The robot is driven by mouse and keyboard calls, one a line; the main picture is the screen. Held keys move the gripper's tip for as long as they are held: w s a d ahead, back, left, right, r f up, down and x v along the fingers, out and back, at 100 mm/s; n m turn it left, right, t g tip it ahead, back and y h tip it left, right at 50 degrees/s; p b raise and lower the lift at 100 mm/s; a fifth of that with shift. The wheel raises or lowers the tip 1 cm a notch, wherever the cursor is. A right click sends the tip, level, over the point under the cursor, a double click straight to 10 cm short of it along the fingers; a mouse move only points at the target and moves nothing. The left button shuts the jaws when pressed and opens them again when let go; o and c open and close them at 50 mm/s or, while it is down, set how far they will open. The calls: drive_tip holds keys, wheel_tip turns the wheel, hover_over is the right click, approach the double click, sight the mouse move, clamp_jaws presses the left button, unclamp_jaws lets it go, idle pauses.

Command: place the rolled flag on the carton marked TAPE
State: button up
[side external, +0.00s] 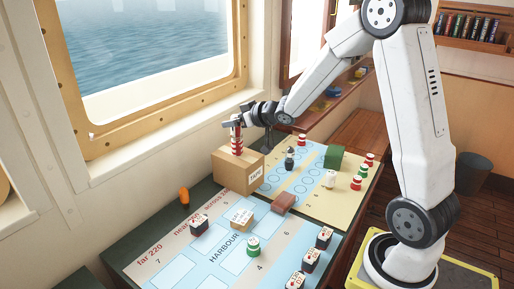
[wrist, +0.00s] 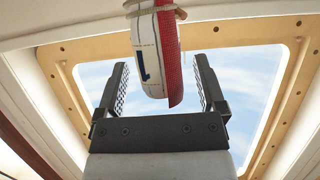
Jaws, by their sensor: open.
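The rolled flag (side external: 237,142), banded red and white, stands upright on top of the brown carton (side external: 229,172) marked TAPE. In the wrist view the flag (wrist: 155,50) comes in from the top edge, white and red with a dark mark and a tie around it. My gripper (side external: 236,123) is at the flag's upper end, above the carton. In the wrist view its two fingers (wrist: 160,80) are spread, with the flag's end between them and gaps on both sides. The carton is outside the wrist view.
A red-brown block (side external: 284,201) and a small tan box (side external: 241,217) lie in front of the carton. A green block (side external: 334,156) and several small pieces stand on the boards. An orange object (side external: 184,196) is left of the carton. The window wall is close behind.

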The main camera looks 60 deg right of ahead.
drive_tip(key=v, duration=1.1)
drive_tip(key=shift+s, duration=0.35)
idle(0.5)
drive_tip(key=s+a+f+g, duration=1.1)
drive_tip(key=a+f, duration=0.3)
drive_tip(key=a, duration=0.1)
drive_tip(key=shift+s+f, duration=0.15)
